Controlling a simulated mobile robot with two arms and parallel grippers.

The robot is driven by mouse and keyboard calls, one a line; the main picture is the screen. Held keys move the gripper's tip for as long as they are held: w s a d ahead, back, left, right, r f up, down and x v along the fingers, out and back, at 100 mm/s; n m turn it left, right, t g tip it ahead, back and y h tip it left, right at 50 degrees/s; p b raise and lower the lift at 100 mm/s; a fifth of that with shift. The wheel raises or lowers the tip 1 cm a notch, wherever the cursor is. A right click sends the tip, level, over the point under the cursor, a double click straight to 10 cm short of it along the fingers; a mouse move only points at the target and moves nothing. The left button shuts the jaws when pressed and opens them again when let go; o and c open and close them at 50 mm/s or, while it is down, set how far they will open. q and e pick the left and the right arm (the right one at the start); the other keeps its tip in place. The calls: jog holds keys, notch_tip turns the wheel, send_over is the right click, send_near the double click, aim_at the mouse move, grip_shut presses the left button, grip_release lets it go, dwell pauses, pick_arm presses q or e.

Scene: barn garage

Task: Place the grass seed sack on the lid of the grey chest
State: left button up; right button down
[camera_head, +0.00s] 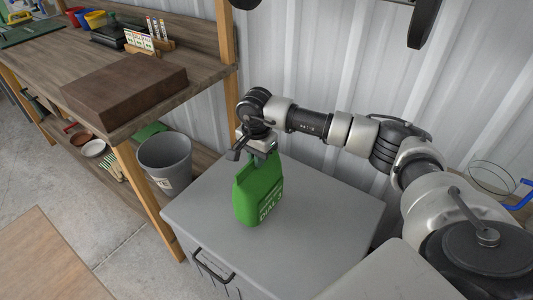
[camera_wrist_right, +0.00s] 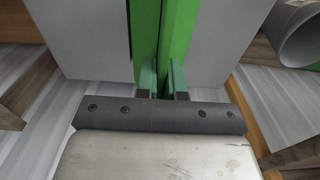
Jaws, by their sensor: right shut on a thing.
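The green grass seed sack (camera_head: 259,192) is upright at the grey chest's lid (camera_head: 310,215). My right gripper (camera_head: 258,151) is shut on the sack's top edge from above. In the right wrist view the two fingers (camera_wrist_right: 163,84) pinch the green sack (camera_wrist_right: 178,35), with the grey lid (camera_wrist_right: 85,35) behind it. The sack's base appears to meet the lid, but I cannot tell whether it bears weight there. My left gripper is not in view.
A workbench (camera_head: 200,45) with a brown block (camera_head: 125,85) stands at the left. A grey bucket (camera_head: 166,160) stands on its lower shelf, beside the chest. The corrugated wall (camera_head: 330,60) is behind. The lid is clear around the sack.

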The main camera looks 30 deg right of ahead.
jog(key=shift+f, duration=1.85)
jog(key=c, duration=1.7)
grip_release()
jog(key=shift+f, duration=0.25)
jog(key=o, duration=0.5)
jog(key=shift+s+r, duration=0.1)
jog(key=shift+c, duration=0.2)
jog(key=shift+r, duration=0.2)
notch_tip(320, 180, up, 12)
jog(key=shift+f, duration=0.1)
